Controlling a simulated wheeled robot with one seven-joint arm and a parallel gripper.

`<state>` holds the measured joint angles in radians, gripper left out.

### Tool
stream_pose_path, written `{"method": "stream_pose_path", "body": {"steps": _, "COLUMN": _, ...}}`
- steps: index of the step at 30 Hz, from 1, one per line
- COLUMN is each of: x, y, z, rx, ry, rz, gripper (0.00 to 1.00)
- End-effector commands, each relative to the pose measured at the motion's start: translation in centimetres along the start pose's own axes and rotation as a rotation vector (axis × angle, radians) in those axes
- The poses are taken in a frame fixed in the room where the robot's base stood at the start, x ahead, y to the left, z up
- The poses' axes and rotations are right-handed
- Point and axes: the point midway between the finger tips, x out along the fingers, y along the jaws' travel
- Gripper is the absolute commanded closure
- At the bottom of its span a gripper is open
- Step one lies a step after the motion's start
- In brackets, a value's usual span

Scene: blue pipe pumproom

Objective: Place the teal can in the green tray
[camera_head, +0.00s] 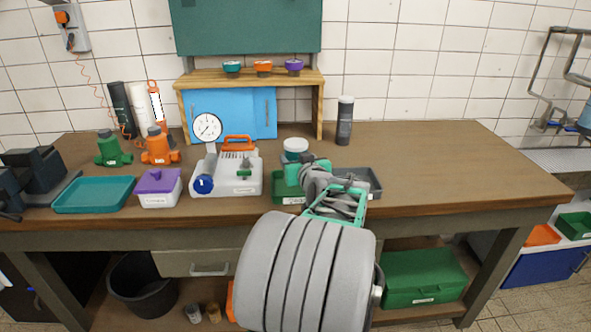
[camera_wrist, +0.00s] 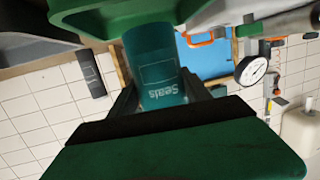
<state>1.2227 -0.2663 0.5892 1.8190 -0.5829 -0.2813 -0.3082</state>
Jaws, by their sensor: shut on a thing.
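The teal can (camera_head: 294,156), with a white lid in the head view, is upright over the back part of the green tray (camera_head: 284,201). In the wrist view the picture is turned over, and the can (camera_wrist: 157,65) shows a "Seals" label. My gripper (camera_head: 304,166) is shut on the can; its fingers (camera_wrist: 150,98) show dark in the wrist view. The can's base is close to the green tray (camera_wrist: 120,20), which it partly covers in that view. I cannot tell whether they touch. My arm hides much of the tray in the head view.
A dark grey tray (camera_head: 372,187) stands just right of my gripper. Left are a white gauge unit (camera_head: 226,180), a purple-lidded box (camera_head: 160,188) and a teal tray (camera_head: 95,194). A dark cylinder (camera_head: 344,122) stands behind. The bench's right side is clear.

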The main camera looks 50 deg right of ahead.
Motion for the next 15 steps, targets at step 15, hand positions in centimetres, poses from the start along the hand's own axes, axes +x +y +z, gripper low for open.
{"method": "stream_pose_path", "body": {"steps": 15, "x": 1.5, "y": 0.1, "z": 3.5, "rx": -0.002, "ry": 0.005, "rz": -0.001, "gripper": 1.0}}
